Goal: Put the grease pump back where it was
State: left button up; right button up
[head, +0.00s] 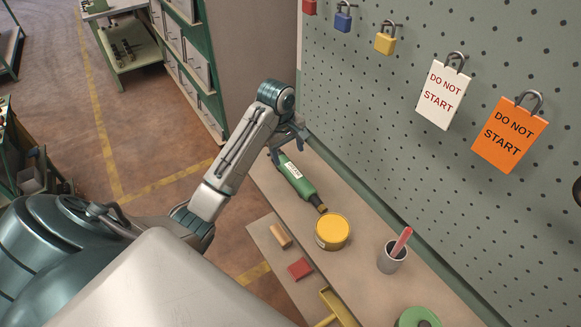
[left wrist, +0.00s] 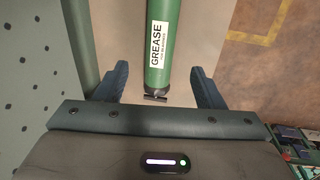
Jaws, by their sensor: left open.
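The grease pump (head: 296,179) is a green cylinder with a white label and a dark nozzle end. It lies on the narrow shelf (head: 357,222) below the pegboard, its nozzle end close to a yellow tin. My left gripper (head: 283,152) is at the pump's far end, open. In the left wrist view the grease pump (left wrist: 168,45) with its GREASE label lies ahead, its near end between the two open blue fingers (left wrist: 157,88), with gaps on both sides. The fingers do not appear to touch it. My right gripper is not in view.
A yellow tin (head: 332,231), a grey cup (head: 392,257) with a red stick and a green round thing (head: 418,317) stand along the shelf. A lower ledge holds small blocks (head: 300,269). Padlocks (head: 385,42) and DO NOT START tags (head: 509,134) hang on the pegboard (head: 375,110).

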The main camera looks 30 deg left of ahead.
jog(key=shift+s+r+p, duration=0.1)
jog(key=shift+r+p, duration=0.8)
jog(key=shift+p, duration=0.35)
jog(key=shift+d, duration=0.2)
